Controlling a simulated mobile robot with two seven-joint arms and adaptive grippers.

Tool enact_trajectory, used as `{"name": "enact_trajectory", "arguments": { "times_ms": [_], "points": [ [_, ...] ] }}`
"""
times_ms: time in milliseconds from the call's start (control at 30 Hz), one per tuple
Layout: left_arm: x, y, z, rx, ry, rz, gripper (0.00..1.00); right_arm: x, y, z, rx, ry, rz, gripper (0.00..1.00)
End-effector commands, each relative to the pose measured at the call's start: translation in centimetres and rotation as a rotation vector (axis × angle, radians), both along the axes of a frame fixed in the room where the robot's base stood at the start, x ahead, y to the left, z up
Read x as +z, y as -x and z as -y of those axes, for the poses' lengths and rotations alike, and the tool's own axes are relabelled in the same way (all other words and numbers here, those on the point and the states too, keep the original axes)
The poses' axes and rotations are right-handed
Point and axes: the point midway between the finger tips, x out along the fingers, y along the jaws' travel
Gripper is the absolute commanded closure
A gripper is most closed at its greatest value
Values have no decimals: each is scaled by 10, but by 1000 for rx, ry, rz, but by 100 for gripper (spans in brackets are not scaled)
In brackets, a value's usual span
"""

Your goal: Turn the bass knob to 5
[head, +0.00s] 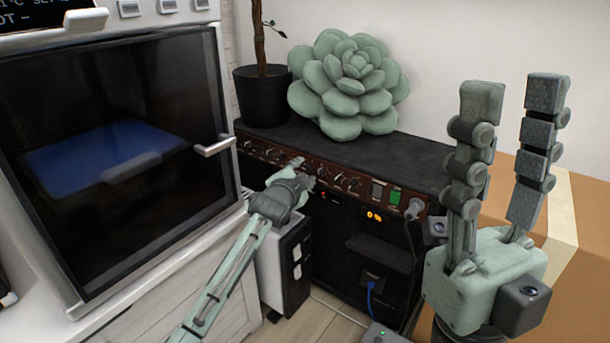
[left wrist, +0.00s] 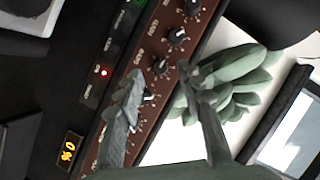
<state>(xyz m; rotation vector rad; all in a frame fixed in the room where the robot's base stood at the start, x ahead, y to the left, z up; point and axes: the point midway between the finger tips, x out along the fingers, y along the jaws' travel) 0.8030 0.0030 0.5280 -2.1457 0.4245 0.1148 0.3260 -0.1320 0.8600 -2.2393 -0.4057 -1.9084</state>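The amplifier's brown knob panel (head: 340,181) carries a row of small dark knobs with pale pointers. My left gripper (head: 301,172) is at the panel and hides part of the row. In the left wrist view, its two fingers (left wrist: 163,75) are apart, on either side of a knob (left wrist: 160,65); contact is unclear. Another knob (left wrist: 149,98) shows beside the lower finger. My right gripper (head: 512,92) is open and empty, fingers up, at the right.
A large green succulent cushion (head: 350,85) and a potted plant (head: 262,95) stand on the black amplifier top. A machine with a glass door and handle (head: 214,146) stands close on the left. A plugged cable (head: 413,208) and a cardboard box (head: 587,230) are on the right.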

Motion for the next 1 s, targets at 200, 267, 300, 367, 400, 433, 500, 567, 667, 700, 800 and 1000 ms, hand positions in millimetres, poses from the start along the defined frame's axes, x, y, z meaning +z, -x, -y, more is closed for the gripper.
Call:
{"name": "enact_trajectory", "arguments": {
  "times_ms": [200,267,300,367,400,433,500,567,667,700,800,1000],
  "points": [
    [-4,-15,4,0,1,0,63,1,-1,-1,0,11,18,60],
    [-4,-16,5,0,1,0,63,1,-1,-1,0,12,19,60],
    [-4,-16,5,0,1,0,63,2,-1,-1,0,12,18,60],
    [-4,-16,5,0,1,0,63,2,-1,-1,-1,12,18,60],
    [-4,-16,4,0,1,0,63,2,-1,-1,-1,12,18,60],
    [-4,-16,4,0,1,0,63,2,-1,-1,-1,12,18,60],
    [-4,-16,4,0,1,0,69,2,-1,-1,-1,12,18,60],
    [-4,-16,4,0,1,0,77,2,-1,-1,-1,12,18,60],
    [-4,-16,4,0,1,0,89,2,-1,-1,-1,11,19,60],
    [-4,-16,4,0,1,0,94,2,-1,-1,-1,11,19,60],
    [-4,-16,4,0,1,0,100,2,-1,-1,-1,11,19,60],
    [-5,-16,4,1,-4,2,100,1,-1,-1,-1,11,19,60]
  ]
}}
